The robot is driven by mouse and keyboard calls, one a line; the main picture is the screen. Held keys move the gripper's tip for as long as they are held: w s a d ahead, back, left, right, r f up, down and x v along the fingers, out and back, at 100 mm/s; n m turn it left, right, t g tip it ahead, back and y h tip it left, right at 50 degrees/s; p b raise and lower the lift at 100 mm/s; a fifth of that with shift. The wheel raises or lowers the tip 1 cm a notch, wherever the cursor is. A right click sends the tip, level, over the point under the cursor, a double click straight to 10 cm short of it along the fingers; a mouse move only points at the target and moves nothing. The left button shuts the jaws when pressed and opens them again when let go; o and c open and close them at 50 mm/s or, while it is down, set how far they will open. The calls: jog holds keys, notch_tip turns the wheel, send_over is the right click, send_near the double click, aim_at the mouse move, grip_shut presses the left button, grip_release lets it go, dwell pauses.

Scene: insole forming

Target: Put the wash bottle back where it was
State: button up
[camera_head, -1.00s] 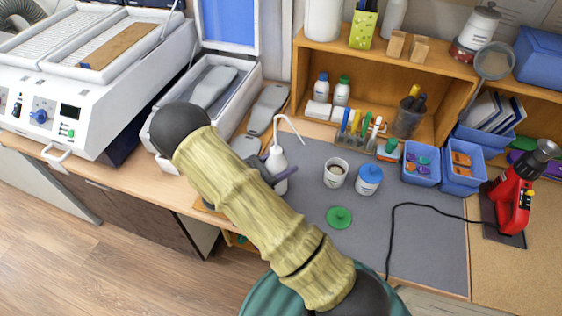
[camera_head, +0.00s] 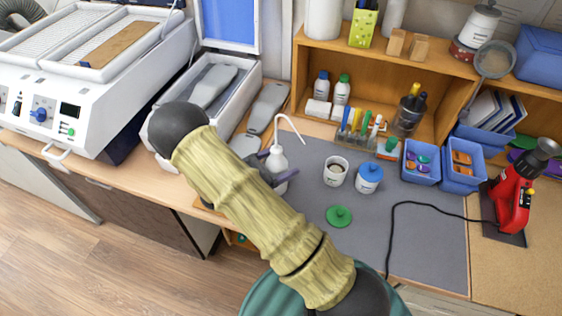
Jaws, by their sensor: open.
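The wash bottle (camera_head: 277,160) is white with a bent spout. It stands upright on the left part of the grey mat (camera_head: 420,262), beside the grey insole forms. My gripper (camera_head: 273,170) is at the bottle, with a dark finger showing on either side of it. The jaws are open. My arm covers the lower left of the bottle and most of the gripper, so I cannot tell whether a finger touches the bottle.
A white cup (camera_head: 335,172), a blue-lidded jar (camera_head: 369,178) and a green lid (camera_head: 339,216) stand to the right. Blue bins (camera_head: 421,162) and a red tool with a black cable (camera_head: 514,197) are farther right. A wooden shelf (camera_head: 440,72) is behind. The front of the mat is mostly clear.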

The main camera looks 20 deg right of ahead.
jog(key=b+v, duration=0.3)
jog(key=v, duration=0.8)
jog(key=shift+s+a, duration=0.2)
jog(key=shift+a, duration=0.1)
